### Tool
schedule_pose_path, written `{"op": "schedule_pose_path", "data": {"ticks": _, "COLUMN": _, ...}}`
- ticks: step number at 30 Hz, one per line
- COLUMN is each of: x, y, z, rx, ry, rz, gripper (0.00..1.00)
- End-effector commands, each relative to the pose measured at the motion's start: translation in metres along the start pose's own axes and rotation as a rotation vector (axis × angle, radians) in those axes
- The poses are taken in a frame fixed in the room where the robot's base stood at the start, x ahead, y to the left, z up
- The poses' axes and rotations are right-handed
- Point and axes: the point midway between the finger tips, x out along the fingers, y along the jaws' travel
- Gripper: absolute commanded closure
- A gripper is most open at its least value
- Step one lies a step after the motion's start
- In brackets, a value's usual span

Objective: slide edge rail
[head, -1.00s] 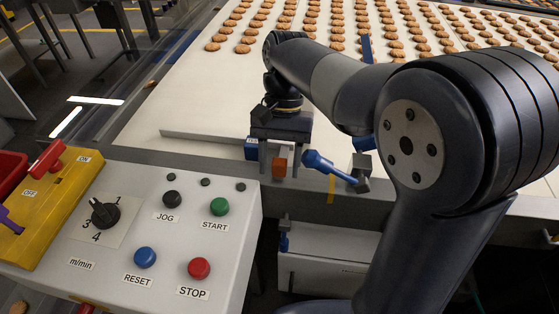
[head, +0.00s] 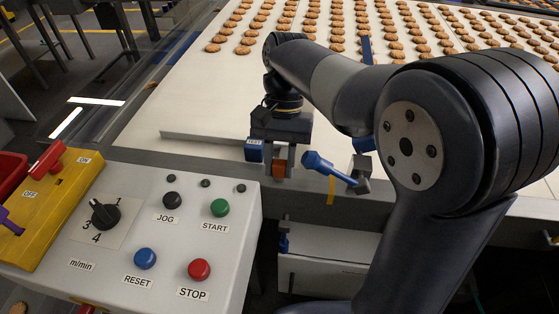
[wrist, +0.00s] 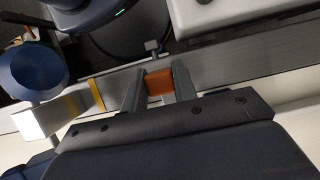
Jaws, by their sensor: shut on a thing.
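The edge rail (head: 200,137) is a long, thin grey strip along the near edge of the pale belt, left of my gripper. My gripper (head: 279,171) points down at the belt's near edge and is shut on a small orange block. The orange block (wrist: 160,82) sits between the two grey fingers in the wrist view. How the block joins the rail is hidden behind my gripper. A blue-handled lever (head: 325,167) stands just right of my gripper, with a yellow mark (head: 332,188) beside it.
A control box (head: 150,240) with knob and buttons stands at the front left, beside a yellow switch box (head: 50,205). Many biscuits lie in rows on the belt (head: 200,95) farther back. My arm covers the right side.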

Motion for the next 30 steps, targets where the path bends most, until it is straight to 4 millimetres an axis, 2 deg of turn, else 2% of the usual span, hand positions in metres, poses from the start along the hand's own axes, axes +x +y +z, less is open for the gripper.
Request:
{"op": "schedule_pose_path", "data": {"ticks": 15, "x": 0.0016, "y": 0.0, "z": 0.0036, "rx": 0.0, "ry": -0.001, "rz": 0.001, "gripper": 1.0}}
{"op": "schedule_pose_path", "data": {"ticks": 16, "x": 0.0016, "y": 0.0, "z": 0.0036, "rx": 0.0, "ry": -0.001, "rz": 0.001, "gripper": 0.72}}
{"op": "schedule_pose_path", "data": {"ticks": 24, "x": 0.0015, "y": -0.0001, "z": 0.0034, "rx": 0.0, "ry": -0.001, "rz": 0.0, "gripper": 0.51}}
{"op": "schedule_pose_path", "data": {"ticks": 30, "x": 0.0012, "y": -0.0001, "z": 0.0033, "rx": 0.0, "ry": 0.0, "rz": 0.0, "gripper": 0.51}}
